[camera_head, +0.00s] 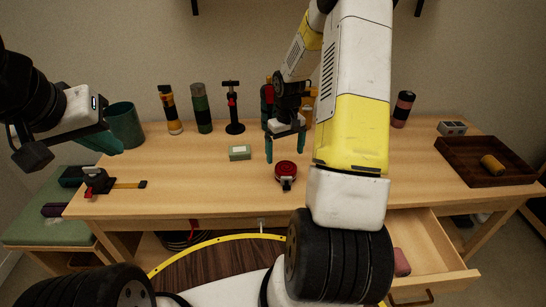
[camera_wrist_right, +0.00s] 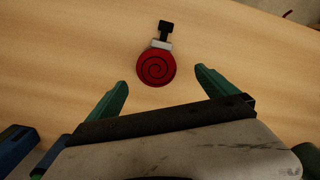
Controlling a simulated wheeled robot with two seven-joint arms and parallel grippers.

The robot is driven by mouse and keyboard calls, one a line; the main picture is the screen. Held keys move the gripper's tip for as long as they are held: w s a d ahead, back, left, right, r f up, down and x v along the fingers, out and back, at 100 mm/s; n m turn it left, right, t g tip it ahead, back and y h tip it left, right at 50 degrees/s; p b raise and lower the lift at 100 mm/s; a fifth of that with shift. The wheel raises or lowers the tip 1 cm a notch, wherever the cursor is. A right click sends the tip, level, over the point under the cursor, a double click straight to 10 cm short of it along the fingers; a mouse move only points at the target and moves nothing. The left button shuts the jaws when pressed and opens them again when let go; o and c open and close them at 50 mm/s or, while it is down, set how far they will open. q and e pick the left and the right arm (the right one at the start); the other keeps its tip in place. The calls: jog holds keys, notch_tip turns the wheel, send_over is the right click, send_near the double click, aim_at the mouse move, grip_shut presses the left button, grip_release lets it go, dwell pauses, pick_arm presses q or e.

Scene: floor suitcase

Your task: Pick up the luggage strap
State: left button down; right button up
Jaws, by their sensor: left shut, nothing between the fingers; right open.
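The luggage strap (camera_head: 286,171) is a red roll with a dark buckle end, lying on the wooden table near its front middle. In the right wrist view the strap (camera_wrist_right: 157,68) shows a spiral face, a grey clip and a black tab pointing away. My right gripper (camera_head: 285,150) is open and empty above and just behind the strap in the head view. In the wrist view its teal fingertips (camera_wrist_right: 161,78) are apart, one on each side of the roll, not touching it. My left gripper (camera_head: 110,146) is shut and empty at the table's left side.
A small green box (camera_head: 240,153) lies left of the strap. Several upright bottle-like items, including an orange-and-black one (camera_head: 170,110), line the back. A dark tray (camera_head: 451,153) is at right, above an open drawer (camera_head: 445,268).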

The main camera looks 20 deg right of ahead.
aim_at(286, 167)
jog(key=f, duration=0.8)
jog(key=shift+w+d+f, duration=0.1)
jog(key=shift+d+f, duration=0.1)
jog(key=shift+d, duration=0.2)
jog(key=c, duration=1.6)
jog(key=shift+r, duration=0.1)
